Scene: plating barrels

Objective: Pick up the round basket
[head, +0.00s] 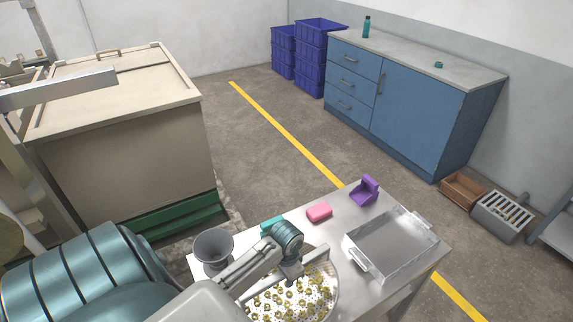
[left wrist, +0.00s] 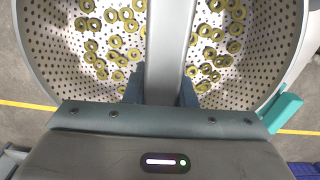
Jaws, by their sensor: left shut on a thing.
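The round basket (head: 334,291) is a pale perforated bowl at the front of the metal table, holding many small olive-yellow rings. It also fills the upper part of the left wrist view (left wrist: 45,55), where a grey bar-shaped handle (left wrist: 167,45) crosses over it. My left gripper (head: 291,277) is above the basket's middle. In the left wrist view its two dark fingers (left wrist: 161,92) are on either side of the handle, shut on it. The arm hides part of the basket's left side. I cannot tell whether the basket's bottom touches the table. My right gripper is not in view.
On the metal table (head: 345,212) are a grey funnel-like cup (head: 213,250), a teal block (head: 270,224), a pink block (head: 319,212), a purple holder (head: 365,191) and a metal tray (head: 392,243). A blue cabinet (head: 410,115) stands behind. A large teal barrel (head: 75,275) is at left.

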